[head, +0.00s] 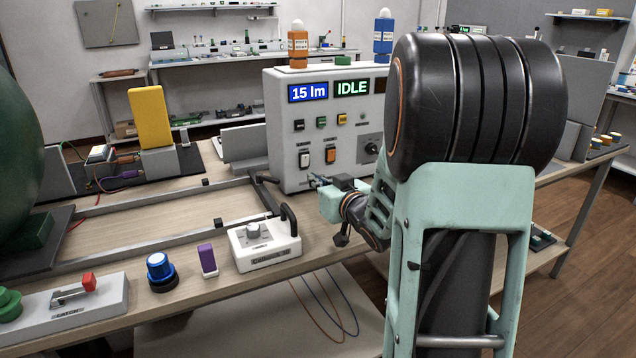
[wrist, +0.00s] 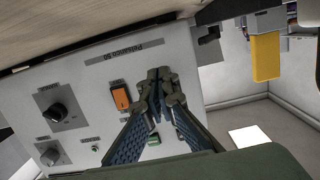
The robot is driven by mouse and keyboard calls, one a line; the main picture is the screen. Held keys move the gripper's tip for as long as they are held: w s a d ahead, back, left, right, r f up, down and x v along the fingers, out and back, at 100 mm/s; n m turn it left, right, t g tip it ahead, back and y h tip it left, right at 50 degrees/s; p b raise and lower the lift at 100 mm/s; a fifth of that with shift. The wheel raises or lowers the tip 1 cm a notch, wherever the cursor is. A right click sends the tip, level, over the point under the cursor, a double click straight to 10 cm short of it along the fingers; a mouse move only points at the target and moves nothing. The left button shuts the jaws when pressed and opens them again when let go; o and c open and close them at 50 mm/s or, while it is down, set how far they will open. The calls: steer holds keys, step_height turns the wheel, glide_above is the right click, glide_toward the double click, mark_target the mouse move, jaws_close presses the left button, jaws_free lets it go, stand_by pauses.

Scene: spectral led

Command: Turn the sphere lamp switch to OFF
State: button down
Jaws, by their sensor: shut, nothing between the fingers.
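The grey control panel (head: 287,127) stands on the bench and carries two rocker switches. The left switch (head: 305,159) looks white with some orange, and the right switch (head: 331,155) is orange. Their labels are too small to read, so I cannot tell which is the sphere lamp's. My gripper (head: 316,181) is shut and empty, just below the two switches. In the upside-down wrist view the fingertips (wrist: 160,80) are close to the panel beside the orange switch (wrist: 121,97). They hide the other switch there; contact is unclear.
The panel displays read 15 lm (head: 308,93) and IDLE (head: 352,87). A dark knob (head: 371,149) sits right of the switches. A white box with a dial (head: 264,246) stands in front on the bench. A large green sphere (head: 14,160) is at far left.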

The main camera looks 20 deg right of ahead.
steer(key=s, duration=0.3)
steer(key=s+f+p, duration=0.1)
steer(key=s, duration=0.3)
steer(key=s+f, duration=0.1)
steer(key=s, duration=0.2)
steer(key=shift+s+d+p, duration=0.15)
steer(key=shift+d+p, duration=0.1)
steer(key=shift+p, duration=0.1)
